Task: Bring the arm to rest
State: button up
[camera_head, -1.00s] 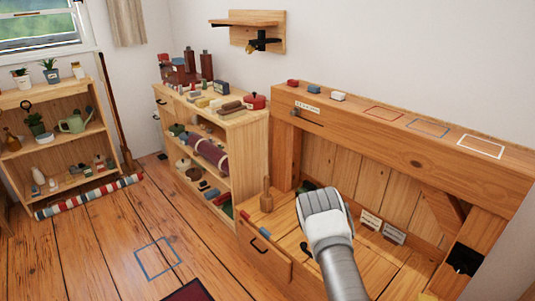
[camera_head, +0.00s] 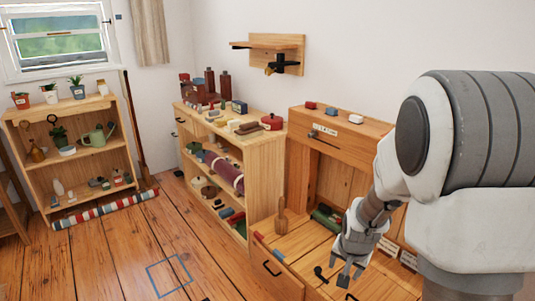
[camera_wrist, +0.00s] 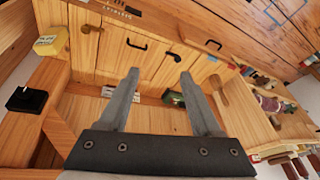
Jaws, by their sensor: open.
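My gripper (camera_head: 346,277) hangs at the end of my arm, over the wooden bench surface at the lower right of the head view. In the wrist view its two grey fingers (camera_wrist: 158,88) are spread apart with nothing between them. Beyond them lie the bench planks and drawer fronts with dark handles (camera_wrist: 137,43). My large white and grey arm links fill the right side of the head view and hide the right part of the bench.
The wooden bench (camera_head: 345,131) has small blocks on its top ledge. An open drawer (camera_head: 272,268) juts out at its front. A crowded shelf unit (camera_head: 262,165) stands left of it, and a plant shelf (camera_head: 25,118) at far left. The floor (camera_head: 115,262) between is largely clear.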

jog(key=s+a+r+n+t, duration=0.1)
jog(key=s+a+r+n, duration=0.2)
jog(key=s+r, duration=0.8)
jog(key=s+a+r+n+t, duration=0.15)
jog(key=s+r+n, duration=0.25)
jog(key=s+r, duration=0.65)
notch_tip(320, 180, up, 19)
jog(key=g+p, duration=0.1)
jog(key=p, duration=1.9)
jog(key=shift+a+r+y, duration=0.15)
jog(key=shift+a+y, duration=0.25)
